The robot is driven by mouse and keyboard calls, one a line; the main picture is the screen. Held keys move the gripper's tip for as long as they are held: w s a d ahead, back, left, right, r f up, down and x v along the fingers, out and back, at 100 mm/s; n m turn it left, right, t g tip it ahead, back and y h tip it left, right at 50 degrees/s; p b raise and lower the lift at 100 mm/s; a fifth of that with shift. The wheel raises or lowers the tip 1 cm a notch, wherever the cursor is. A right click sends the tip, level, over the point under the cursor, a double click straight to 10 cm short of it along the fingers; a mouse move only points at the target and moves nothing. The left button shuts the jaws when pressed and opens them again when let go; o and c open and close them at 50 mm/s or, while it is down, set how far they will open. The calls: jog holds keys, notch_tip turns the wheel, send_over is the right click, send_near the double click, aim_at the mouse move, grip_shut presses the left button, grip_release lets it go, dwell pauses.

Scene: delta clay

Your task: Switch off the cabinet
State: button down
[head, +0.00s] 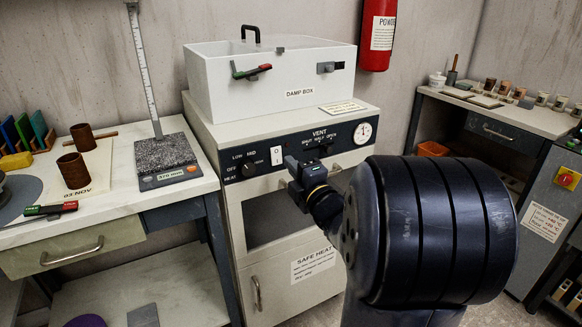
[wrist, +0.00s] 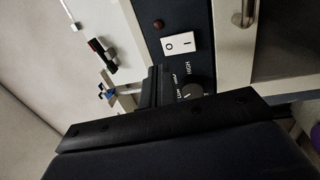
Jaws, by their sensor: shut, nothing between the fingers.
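The cabinet (head: 222,128) is a pale upright unit with a dark control panel. Its white rocker switch (head: 277,155) sits right of the heat dial (head: 249,170). In the wrist view the switch (wrist: 180,43) shows O and I marks, with a dark red lamp (wrist: 158,23) beside it; which side is pressed I cannot tell. The dial (wrist: 191,91) is partly covered there. My gripper (head: 291,164) is shut and empty in front of the panel, just right of and below the switch in the head view. Its fingers (wrist: 158,84) show close to the dial in the wrist view; contact is unclear.
A damp box (head: 270,85) with latches stands on the cabinet. A right bench (head: 510,115) carries small pots. A red extinguisher (head: 377,35) hangs on the back wall.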

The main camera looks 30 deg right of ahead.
jog(key=s, duration=0.8)
jog(key=shift+r+p, duration=0.4)
jog(key=shift+p, duration=0.05)
jog(key=shift+w+d, duration=0.1)
